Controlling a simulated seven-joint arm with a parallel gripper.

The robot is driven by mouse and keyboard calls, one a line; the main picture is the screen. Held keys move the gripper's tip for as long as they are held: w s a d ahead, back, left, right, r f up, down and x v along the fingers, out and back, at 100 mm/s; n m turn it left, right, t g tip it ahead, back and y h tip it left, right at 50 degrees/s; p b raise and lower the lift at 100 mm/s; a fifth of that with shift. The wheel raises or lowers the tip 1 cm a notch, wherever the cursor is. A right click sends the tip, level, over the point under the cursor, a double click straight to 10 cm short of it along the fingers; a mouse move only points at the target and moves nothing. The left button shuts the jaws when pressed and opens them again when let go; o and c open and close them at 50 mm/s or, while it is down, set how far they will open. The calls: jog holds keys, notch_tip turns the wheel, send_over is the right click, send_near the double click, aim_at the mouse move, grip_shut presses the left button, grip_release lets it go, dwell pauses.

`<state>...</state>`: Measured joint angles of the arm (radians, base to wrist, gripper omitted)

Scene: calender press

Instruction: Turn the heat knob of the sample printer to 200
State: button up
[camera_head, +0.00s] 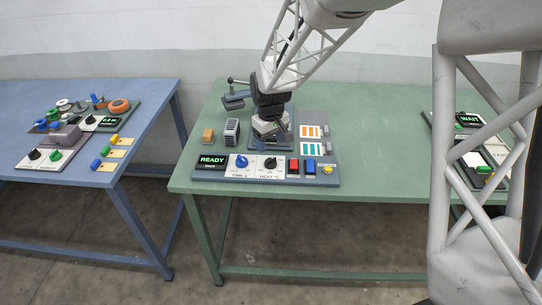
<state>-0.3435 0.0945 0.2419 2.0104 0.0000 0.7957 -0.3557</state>
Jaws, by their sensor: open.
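The sample printer stands on the green table, with its control panel (260,180) along the front edge. The heat knob (270,163) is a small black knob on a white dial marked HEAT, right of the blue time knob (241,161). Its pointer and dial numbers are too small to read. The display (211,161) reads READY in green. My gripper (267,131) hangs from the arm behind the panel, in front of the press, above and apart from the heat knob. It is open and seems empty; its fingertips are small and hard to make out.
The press handle (236,92) sticks out left of my wrist. A blue table (150,130) stands left; another device (470,120) showing WAIT is right.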

aim_at(271, 159)
jog(key=shift+f, duration=0.1)
dwell(0.3)
jog(key=shift+f, duration=3.8)
jog(key=c, duration=0.9)
